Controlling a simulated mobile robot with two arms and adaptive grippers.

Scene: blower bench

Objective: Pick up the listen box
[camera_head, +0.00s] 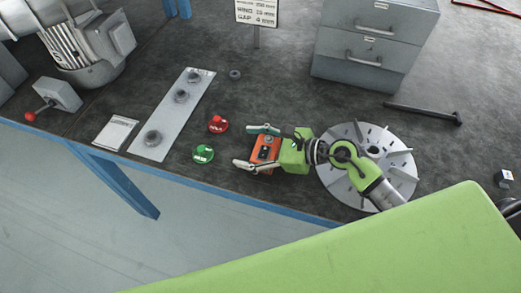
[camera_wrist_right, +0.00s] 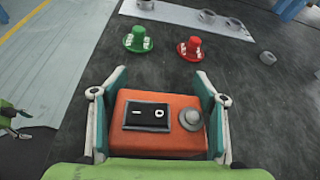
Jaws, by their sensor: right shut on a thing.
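The listen box is an orange box (camera_head: 265,149) with a black rocker switch and a grey knob on its top. It is near the front edge of the bench in the head view, and it fills the lower middle of the right wrist view (camera_wrist_right: 160,122). My right gripper (camera_head: 259,146) is shut on the orange box, with one finger along each side of it. In the wrist view, the fingers (camera_wrist_right: 160,95) flank the box left and right. Whether the box touches the bench top is hard to tell.
Just left of the box stand a red knobbed piece (camera_head: 218,124) and a green one (camera_head: 203,154). A pale plate with several rings (camera_head: 165,125) lies farther left. A finned grey disc (camera_head: 395,165) lies under my right arm. Grey drawers (camera_head: 370,45) stand behind.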

